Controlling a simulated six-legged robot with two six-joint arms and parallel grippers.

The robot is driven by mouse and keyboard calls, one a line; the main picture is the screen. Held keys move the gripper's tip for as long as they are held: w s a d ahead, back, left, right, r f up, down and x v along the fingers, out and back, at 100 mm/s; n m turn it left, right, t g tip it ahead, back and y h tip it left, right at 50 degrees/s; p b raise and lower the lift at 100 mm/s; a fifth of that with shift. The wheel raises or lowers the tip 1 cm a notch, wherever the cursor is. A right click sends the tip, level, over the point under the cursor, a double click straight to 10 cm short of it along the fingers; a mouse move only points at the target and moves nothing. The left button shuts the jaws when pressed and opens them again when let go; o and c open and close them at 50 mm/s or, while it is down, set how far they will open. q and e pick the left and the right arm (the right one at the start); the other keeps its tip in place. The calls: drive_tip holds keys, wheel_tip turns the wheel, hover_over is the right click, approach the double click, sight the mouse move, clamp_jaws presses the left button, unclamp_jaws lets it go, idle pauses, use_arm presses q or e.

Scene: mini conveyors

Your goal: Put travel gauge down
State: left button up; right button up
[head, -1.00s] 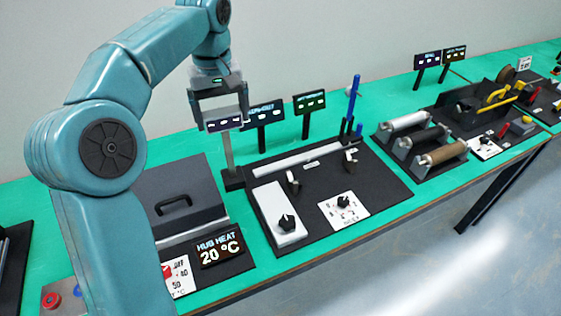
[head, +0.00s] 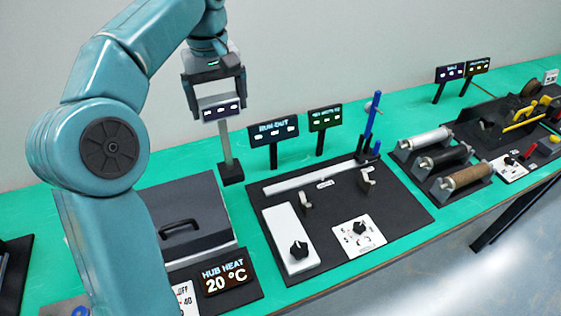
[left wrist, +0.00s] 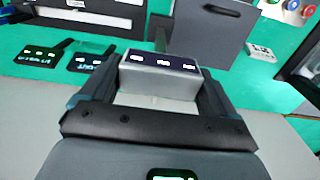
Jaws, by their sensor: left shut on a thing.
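The travel gauge (head: 221,109) is a grey block with a small lit display on a thin grey post with a black square foot. My left gripper (head: 216,92) is shut on its upper block, from above, and the gauge stands close to upright. In the left wrist view the gauge (left wrist: 158,76) sits between both fingers of the left gripper (left wrist: 155,92). The foot appears over the green bench, left of the RUN-OUT sign. I cannot tell whether it touches the bench. My right gripper is not in view.
A grey lidded box (head: 184,212) with a HUB HEAT display (head: 226,278) is in front of the gauge. A black board (head: 400,207) with knobs lies to its right. The RUN-OUT sign (head: 273,131) stands close by. Green bench (head: 188,150) shows bare behind the box.

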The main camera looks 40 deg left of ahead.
use_arm(q)
drive_tip(key=b, duration=0.2)
approach(230, 169)
drive_tip(key=f, duration=0.5)
drive_tip(key=shift+w+a, duration=0.1)
drive_tip(key=shift+a, duration=0.1)
drive_tip(key=shift+w+f, duration=0.1)
drive_tip(key=shift+f, duration=0.5)
wheel_tip(230, 169, down, 3)
drive_tip(key=shift+f, duration=0.6)
drive_tip(key=shift+r, duration=0.1)
